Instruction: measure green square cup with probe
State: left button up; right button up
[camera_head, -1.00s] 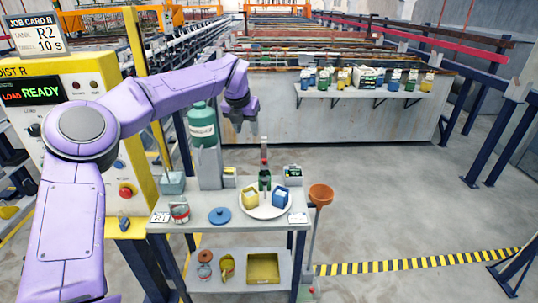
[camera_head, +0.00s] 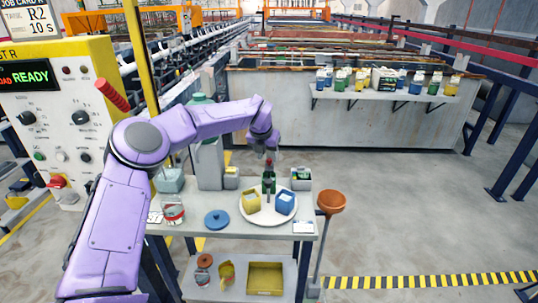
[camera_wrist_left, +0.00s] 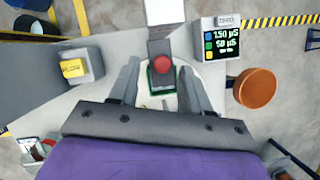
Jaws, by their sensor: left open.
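A dark green upright thing with a red top (camera_head: 269,181) stands at the back of a white plate (camera_head: 268,219). In the left wrist view a red round knob (camera_wrist_left: 162,64) sits over a green square rim (camera_wrist_left: 162,82). I cannot tell for certain whether a probe stands in the green cup or behind it. My left gripper (camera_head: 268,152) is just above the red top. In the left wrist view my left gripper (camera_wrist_left: 158,84) is open, one finger on each side of the green rim, and does not grasp it. The right gripper is not in view.
A yellow cup (camera_head: 250,203) and a blue cup (camera_head: 285,201) stand on the plate. A small meter (camera_head: 301,178) is behind at right; its display (camera_wrist_left: 220,40) is lit. A blue lid (camera_head: 217,219) lies left.

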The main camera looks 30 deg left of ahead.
pick_arm(q)
jog(key=shift+x, duration=1.15)
jog(key=shift+d+r, duration=0.15)
jog(key=shift+d, duration=0.05)
grip_shut()
notch_tip(320, 180, up, 6)
jog(key=p, duration=0.2)
jog(key=shift+p, duration=0.4)
jog(key=shift+w+a, duration=0.1)
grip_release()
